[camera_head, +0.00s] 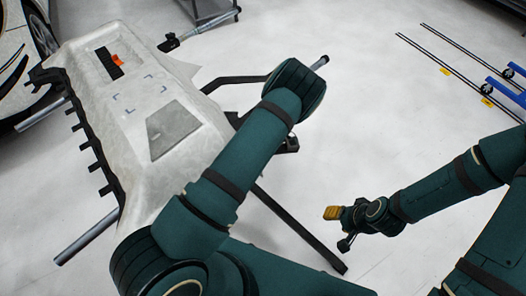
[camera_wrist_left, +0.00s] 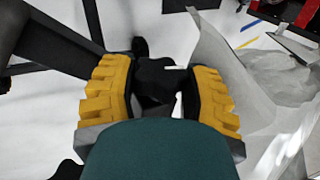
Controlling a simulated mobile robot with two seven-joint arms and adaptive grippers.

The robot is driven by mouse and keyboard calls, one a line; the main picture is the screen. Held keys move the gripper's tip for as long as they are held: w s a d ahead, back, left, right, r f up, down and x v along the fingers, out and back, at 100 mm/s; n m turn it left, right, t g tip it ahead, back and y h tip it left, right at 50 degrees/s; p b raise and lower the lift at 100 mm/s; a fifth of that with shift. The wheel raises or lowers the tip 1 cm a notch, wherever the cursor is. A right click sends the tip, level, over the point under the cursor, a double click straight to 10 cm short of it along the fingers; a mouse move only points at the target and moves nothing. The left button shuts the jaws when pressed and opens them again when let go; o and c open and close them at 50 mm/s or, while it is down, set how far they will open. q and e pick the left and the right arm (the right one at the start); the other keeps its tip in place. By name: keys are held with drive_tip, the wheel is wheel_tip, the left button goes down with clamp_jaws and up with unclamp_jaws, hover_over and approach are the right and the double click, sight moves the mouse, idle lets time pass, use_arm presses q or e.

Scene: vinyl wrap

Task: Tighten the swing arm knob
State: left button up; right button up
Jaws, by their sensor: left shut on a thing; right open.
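The black swing arm knob (camera_wrist_left: 157,76) shows in the left wrist view, between the two yellow-padded fingers of my left gripper (camera_wrist_left: 160,92). The left gripper is shut on it. A thin white mark shows at the knob's upper right. In the head view my left arm and wrist hide the left gripper and the knob. My right gripper (camera_head: 340,228) is open and empty, above the bare floor at the lower right of the head view.
A pale wrapped panel (camera_head: 190,88) rests on a stand with grey tubes (camera_head: 85,238) and a dark leg (camera_head: 300,230). A car (camera_head: 22,60) stands at the far left. Rails (camera_head: 455,75) lie at the upper right. The floor at centre right is clear.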

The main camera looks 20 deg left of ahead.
use_arm(q)
drive_tip(key=o, duration=1.2)
drive_tip(key=v, duration=1.2)
